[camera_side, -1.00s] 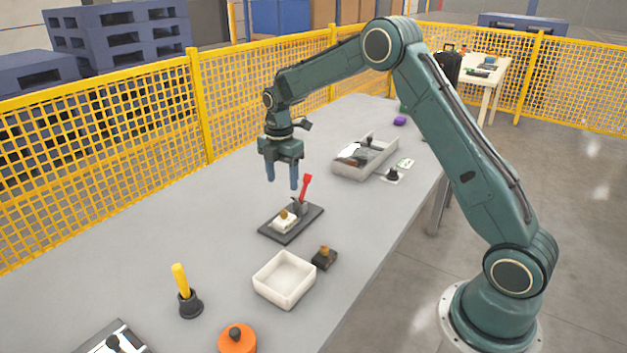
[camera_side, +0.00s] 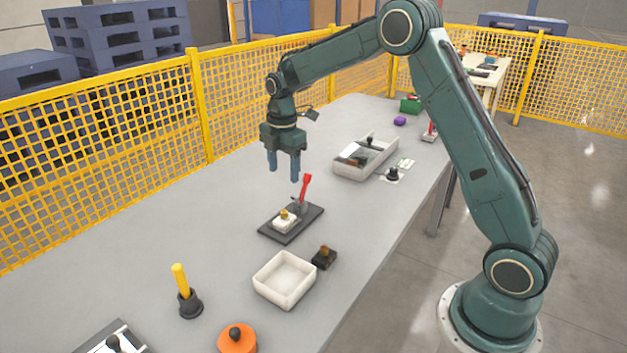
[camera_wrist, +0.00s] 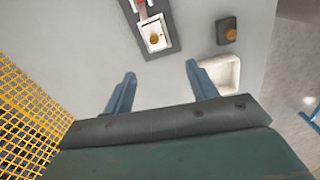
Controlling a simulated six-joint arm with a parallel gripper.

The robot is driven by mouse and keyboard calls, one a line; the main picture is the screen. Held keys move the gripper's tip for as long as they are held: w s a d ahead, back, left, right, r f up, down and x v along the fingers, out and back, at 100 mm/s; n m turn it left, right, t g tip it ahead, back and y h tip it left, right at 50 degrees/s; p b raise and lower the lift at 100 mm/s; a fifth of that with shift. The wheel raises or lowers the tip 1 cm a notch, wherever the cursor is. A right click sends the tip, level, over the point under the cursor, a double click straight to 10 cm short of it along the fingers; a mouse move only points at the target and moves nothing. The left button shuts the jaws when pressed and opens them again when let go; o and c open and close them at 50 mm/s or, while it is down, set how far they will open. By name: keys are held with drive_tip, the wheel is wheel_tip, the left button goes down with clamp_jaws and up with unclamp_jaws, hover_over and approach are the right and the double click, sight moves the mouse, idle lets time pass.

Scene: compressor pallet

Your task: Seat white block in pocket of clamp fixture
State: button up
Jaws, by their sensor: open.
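The clamp fixture (camera_side: 280,236) is a dark plate with an upright red lever (camera_side: 305,187), lying mid-table. The white block (camera_side: 281,226), topped by a brass-coloured knob, sits on this plate in front of the lever, apparently level. In the wrist view the block (camera_wrist: 147,30) lies within the fixture's dark outline (camera_wrist: 168,42); whether it is fully down in the pocket cannot be told. My gripper (camera_side: 284,176) is open and empty, above the fixture and clear of the block. Its spread fingers also show in the wrist view (camera_wrist: 160,74).
An empty white tray (camera_side: 284,297) and a small dark block with a knob (camera_side: 324,259) stand in front of the fixture. A grey bin (camera_side: 343,171) with parts is behind it. A yellow-handled tool in a dark holder (camera_side: 189,303) stands front left. Table left of the fixture is clear.

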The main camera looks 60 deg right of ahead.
drive_tip(key=s+a+r+m+t, duration=0.1)
drive_tip(key=s+a+r+m, duration=0.25)
drive_tip(key=s+r, duration=0.35)
drive_tip(key=s+a+r+m+t, duration=0.1)
drive_tip(key=s+a+r+m, duration=0.1)
drive_tip(key=s+r+m, duration=0.4)
drive_tip(key=s+a+m+t, duration=0.3)
drive_tip(key=s+m, duration=0.4)
drive_tip(key=s, duration=1.3)
drive_tip(key=shift+s+a+r, duration=0.3)
drive_tip(key=shift+s+r, duration=0.05)
